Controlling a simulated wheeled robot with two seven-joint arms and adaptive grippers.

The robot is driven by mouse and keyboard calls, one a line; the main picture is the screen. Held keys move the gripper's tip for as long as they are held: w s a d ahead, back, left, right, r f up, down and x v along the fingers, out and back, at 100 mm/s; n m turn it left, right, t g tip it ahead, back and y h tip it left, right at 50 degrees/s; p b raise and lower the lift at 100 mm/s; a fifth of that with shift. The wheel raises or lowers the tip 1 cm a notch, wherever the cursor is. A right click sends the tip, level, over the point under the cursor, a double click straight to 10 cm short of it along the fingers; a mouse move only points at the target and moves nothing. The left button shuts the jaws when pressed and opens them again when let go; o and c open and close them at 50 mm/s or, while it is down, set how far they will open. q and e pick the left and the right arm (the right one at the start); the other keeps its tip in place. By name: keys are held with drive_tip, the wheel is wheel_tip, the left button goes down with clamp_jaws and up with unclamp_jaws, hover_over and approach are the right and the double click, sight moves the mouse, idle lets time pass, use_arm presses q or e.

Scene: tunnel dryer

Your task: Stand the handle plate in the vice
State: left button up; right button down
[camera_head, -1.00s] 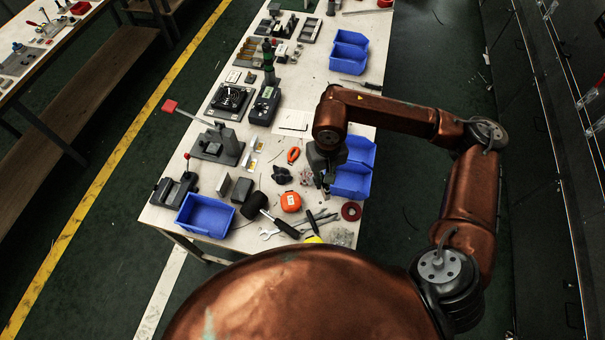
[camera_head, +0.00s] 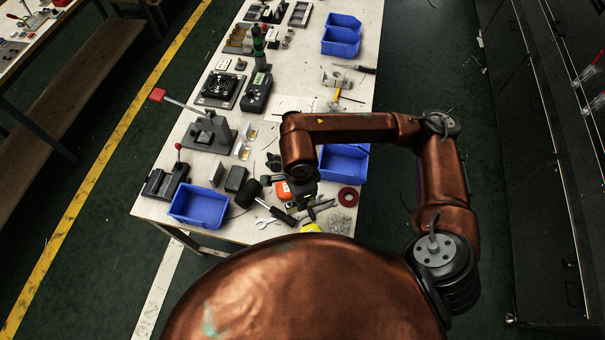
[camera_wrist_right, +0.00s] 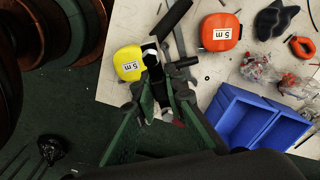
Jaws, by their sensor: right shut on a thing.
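My right gripper (camera_head: 303,198) is low over the near end of the workbench, beside the orange tape measure. In the right wrist view its fingers (camera_wrist_right: 160,98) are shut on a dark piece with a pale end (camera_wrist_right: 152,58). The fingers hide much of this piece, and I cannot tell for sure whether it is the handle plate. A dark grey device with a red-knobbed lever (camera_head: 164,182), which looks like the vice, sits at the bench's near left corner. It is well to the left of the gripper. My left gripper is not in view.
A blue bin (camera_head: 198,206) stands beside the vice-like device. Two small blocks (camera_head: 217,173), a mallet, wrenches, an orange tape measure (camera_wrist_right: 220,32) and a yellow one (camera_wrist_right: 129,63) crowd the near end. More blue bins (camera_head: 343,165) line the right edge.

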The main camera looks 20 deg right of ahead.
drive_tip(key=shift+s+a+f+m, duration=0.2)
drive_tip(key=shift+a+m, duration=0.05)
drive_tip(key=shift+m, duration=0.3)
drive_tip(key=shift+s+a+f+m, duration=0.15)
drive_tip(key=shift+a+m, duration=0.05)
drive_tip(key=shift+m, duration=0.35)
drive_tip(key=shift+w+d+f, duration=0.15)
drive_tip(key=w+d+f, duration=0.8)
drive_tip(key=d, duration=0.1)
drive_tip(key=shift+w+d+f, duration=0.3)
drive_tip(key=shift+w+f, duration=0.15)
drive_tip(key=shift+f, duration=0.2)
wheel_tip(320, 180, down, 3)
drive_tip(key=shift+w+d+f, duration=0.1)
drive_tip(key=shift+f, duration=0.05)
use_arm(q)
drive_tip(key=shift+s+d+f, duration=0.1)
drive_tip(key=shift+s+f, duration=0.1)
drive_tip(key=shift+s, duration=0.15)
